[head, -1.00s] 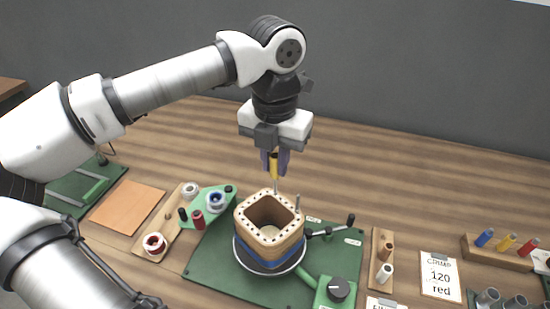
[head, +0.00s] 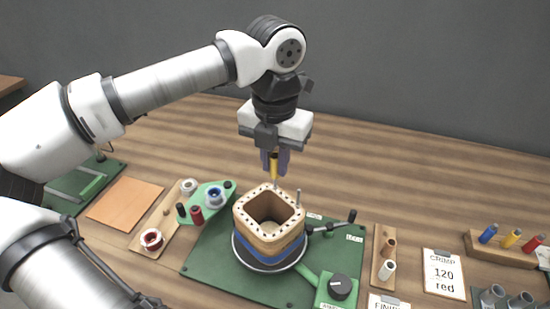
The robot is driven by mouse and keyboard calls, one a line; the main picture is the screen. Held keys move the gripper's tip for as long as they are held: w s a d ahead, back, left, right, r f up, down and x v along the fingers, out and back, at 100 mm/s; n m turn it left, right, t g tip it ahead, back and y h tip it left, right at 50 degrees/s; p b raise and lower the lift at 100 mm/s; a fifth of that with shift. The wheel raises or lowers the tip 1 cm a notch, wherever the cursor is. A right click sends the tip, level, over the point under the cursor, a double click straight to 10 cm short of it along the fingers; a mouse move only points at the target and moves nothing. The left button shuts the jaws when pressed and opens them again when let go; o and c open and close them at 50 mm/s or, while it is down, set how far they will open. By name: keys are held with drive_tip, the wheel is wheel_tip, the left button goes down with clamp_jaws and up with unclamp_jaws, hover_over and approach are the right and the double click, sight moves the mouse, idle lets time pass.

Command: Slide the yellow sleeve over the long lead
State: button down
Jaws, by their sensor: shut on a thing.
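My gripper (head: 275,163) is shut on a yellow sleeve (head: 274,170) and holds it upright, pointing down, above the far rim of the coil former. The former (head: 270,232) is a square tan block with a hollow middle, a ring of holes and a blue band. A thin grey lead (head: 276,186) stands on the far rim directly below the sleeve. The sleeve's lower end meets the lead's tip in the picture; I cannot tell whether it is around it. A second grey lead (head: 298,197) stands at the right rim. I cannot tell which lead is longer.
The former stands on a green board (head: 213,262) with a black-knobbed control (head: 340,287) in front. Spools stand left on a green holder (head: 227,199). A wooden rack (head: 482,249) at right holds blue, yellow and red sleeves. The table behind is clear.

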drive_tip(key=shift+f+b, duration=0.5)
drive_tip(key=shift+f, duration=0.1)
drive_tip(key=shift+f, duration=0.2)
drive_tip(key=shift+f+b, duration=0.35)
drive_tip(key=shift+b, duration=0.25)
drive_tip(key=c, duration=0.8)
unclamp_jaws()
drive_tip(key=shift+c, duration=0.2)
drive_tip(key=shift+r, duration=0.1)
drive_tip(key=shift+r+p, duration=2.5)
drive_tip(key=shift+r, duration=1.45)
